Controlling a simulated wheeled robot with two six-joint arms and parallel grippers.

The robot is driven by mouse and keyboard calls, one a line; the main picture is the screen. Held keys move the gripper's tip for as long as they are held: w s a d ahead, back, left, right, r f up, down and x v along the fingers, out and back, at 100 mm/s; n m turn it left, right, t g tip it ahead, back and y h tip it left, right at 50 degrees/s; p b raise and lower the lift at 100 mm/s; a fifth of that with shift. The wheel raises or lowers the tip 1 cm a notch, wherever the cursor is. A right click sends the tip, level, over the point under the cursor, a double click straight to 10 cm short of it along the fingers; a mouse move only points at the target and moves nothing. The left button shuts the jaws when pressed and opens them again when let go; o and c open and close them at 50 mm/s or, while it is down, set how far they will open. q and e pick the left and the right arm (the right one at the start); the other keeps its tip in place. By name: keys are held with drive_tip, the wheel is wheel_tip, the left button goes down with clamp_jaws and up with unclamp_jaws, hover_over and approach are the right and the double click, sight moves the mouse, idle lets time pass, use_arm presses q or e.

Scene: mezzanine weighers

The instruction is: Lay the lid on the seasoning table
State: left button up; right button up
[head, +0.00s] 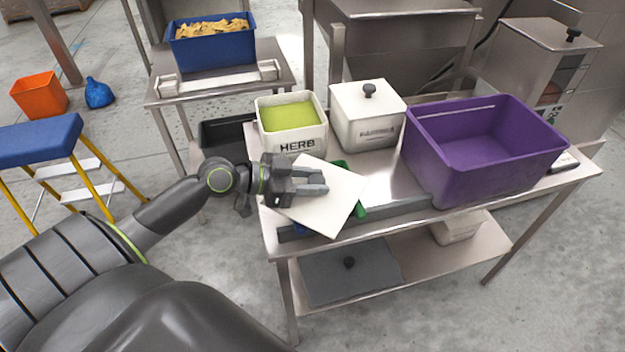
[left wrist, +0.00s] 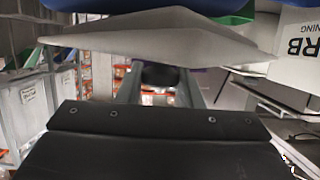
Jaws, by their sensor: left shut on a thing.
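My left gripper (head: 312,183) is shut on the knob of a white square lid (head: 335,208), over the left front part of the steel seasoning table (head: 398,180). The lid lies turned at an angle to the table edge. The lid (left wrist: 155,40) and its dark knob (left wrist: 160,76) between the fingers also show in the left wrist view. I cannot tell whether the lid touches what lies beneath it. The HERB box (head: 292,142) stands open just behind, with green seasoning inside. My right gripper is not in view.
A green item (head: 361,211) and a blue item (head: 300,229) show partly from under the lid. A lidded white box (head: 367,118) and a purple crate (head: 480,178) stand on the table. A dark lid (head: 350,280) lies on the lower shelf. A blue-topped step ladder (head: 38,140) stands left.

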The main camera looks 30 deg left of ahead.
use_arm(q)
drive_tip(key=o, duration=1)
drive_tip(key=shift+r+p, duration=0.4)
drive_tip(key=shift+p, duration=0.1)
drive_tip(key=shift+r+p, duration=0.35)
drive_tip(key=shift+p, duration=0.1)
drive_tip(key=v, duration=0.1)
drive_tip(key=b+v, duration=0.1)
drive_tip(key=v, duration=0.2)
drive_tip(key=shift+s+a+f, duration=0.1)
drive_tip(key=shift+s+a, duration=0.25)
drive_tip(key=shift+v, duration=1)
drive_tip(key=p+v, duration=0.2)
drive_tip(key=shift+s+a+r, duration=0.15)
drive_tip(key=shift+s+r, duration=0.05)
drive_tip(key=shift+r, duration=0.1)
drive_tip(key=shift+s+a+r+p, duration=0.2)
drive_tip(key=shift+r+p, duration=0.05)
drive_tip(key=shift+p, duration=0.6)
drive_tip(key=shift+s+a+p, duration=0.55)
drive_tip(key=shift+s+p, duration=0.1)
drive_tip(key=shift+p, duration=0.5)
